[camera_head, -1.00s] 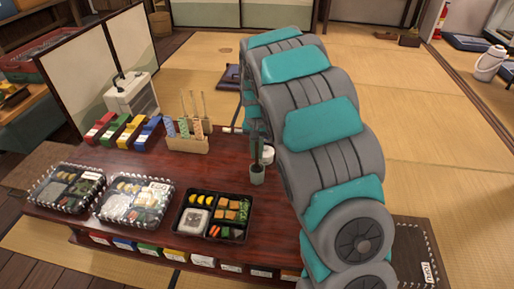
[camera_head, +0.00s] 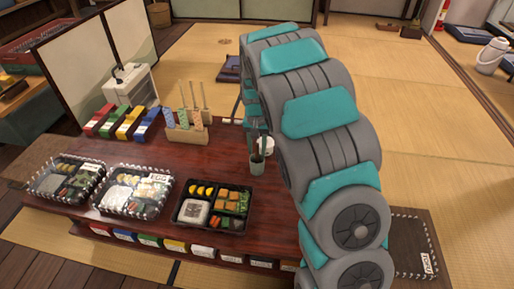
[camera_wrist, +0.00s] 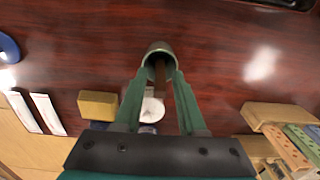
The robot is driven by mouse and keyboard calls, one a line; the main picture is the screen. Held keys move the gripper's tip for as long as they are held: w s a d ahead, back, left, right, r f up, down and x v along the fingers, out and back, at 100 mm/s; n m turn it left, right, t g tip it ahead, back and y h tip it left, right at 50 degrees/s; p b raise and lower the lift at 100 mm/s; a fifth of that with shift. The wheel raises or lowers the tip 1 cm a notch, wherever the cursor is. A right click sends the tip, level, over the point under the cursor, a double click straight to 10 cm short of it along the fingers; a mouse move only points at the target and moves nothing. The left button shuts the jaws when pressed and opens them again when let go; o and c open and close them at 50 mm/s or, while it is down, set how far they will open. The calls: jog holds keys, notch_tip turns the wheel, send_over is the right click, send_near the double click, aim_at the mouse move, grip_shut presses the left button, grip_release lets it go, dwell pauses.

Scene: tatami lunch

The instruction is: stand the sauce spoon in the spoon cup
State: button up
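The spoon cup (camera_head: 257,167) is a small grey-green cup standing upright near the right part of the dark red table. In the wrist view the cup (camera_wrist: 158,48) lies just past my fingertips, seen partly into its mouth. A brown stick-like piece, apparently the sauce spoon's handle (camera_wrist: 159,72), runs from the cup's mouth back between my fingers. The rest of the spoon is hidden inside the cup. My gripper (camera_wrist: 162,74) has its green fingers apart, one on each side of the handle, with gaps visible. In the head view the arm partly hides the gripper above the cup.
A white round dish (camera_head: 265,144) is close behind the cup. A wooden holder (camera_head: 188,133) with upright sticks, coloured boxes (camera_head: 128,124) and a black bento tray (camera_head: 236,224) stand to the left. Bare table lies between the bento and the cup.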

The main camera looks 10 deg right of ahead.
jog(key=shift+o, duration=0.6)
jog(key=shift+r, duration=0.15)
notch_tip(320, 180, up, 7)
jog(key=shift+w+f, duration=0.1)
jog(key=shift+r, duration=0.35)
jog(key=s+d+r+n, duration=0.1)
jog(key=s+r, duration=0.3)
jog(key=s, duration=0.6)
jog(key=s+r+n, duration=0.1)
jog(key=s+r, duration=0.2)
jog(key=s, duration=0.7)
jog(key=s+a+n+g+p, duration=0.1)
jog(key=s+n, duration=0.1)
jog(key=s, duration=1.8)
jog(key=shift+s+f+n+g+p, duration=0.25)
jog(key=shift+s+n+g+p, duration=0.05)
jog(key=shift+s+g, duration=0.1)
